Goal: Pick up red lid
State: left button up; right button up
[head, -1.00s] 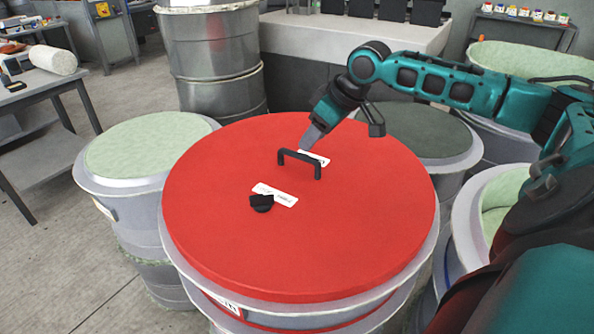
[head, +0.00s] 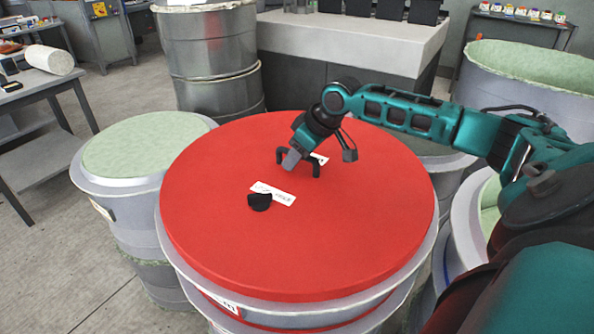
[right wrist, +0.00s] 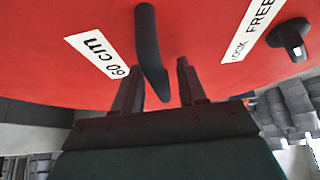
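The red lid (head: 230,235) is a large flat disc lying on a round grey mould in the middle of the head view. It has a black bar handle (head: 316,168) at its centre, two white labels and a black knob (head: 260,202). My right gripper (head: 291,160) is at the handle, pointing down at the lid. In the right wrist view its two fingers (right wrist: 157,85) are apart, with the black handle (right wrist: 148,50) showing between them. I see no contact between fingers and handle. The left gripper is not in view.
A smaller mould with a pale green top (head: 145,145) stands close on the left. More round moulds stand on the right, partly behind my arm. A metal drum (head: 210,60) and a grey bench (head: 350,45) are behind. A table (head: 40,85) stands at far left.

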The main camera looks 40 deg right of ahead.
grip_shut()
dwell(1.1)
jog(key=shift+w+r, duration=0.1)
jog(key=shift+r, duration=0.05)
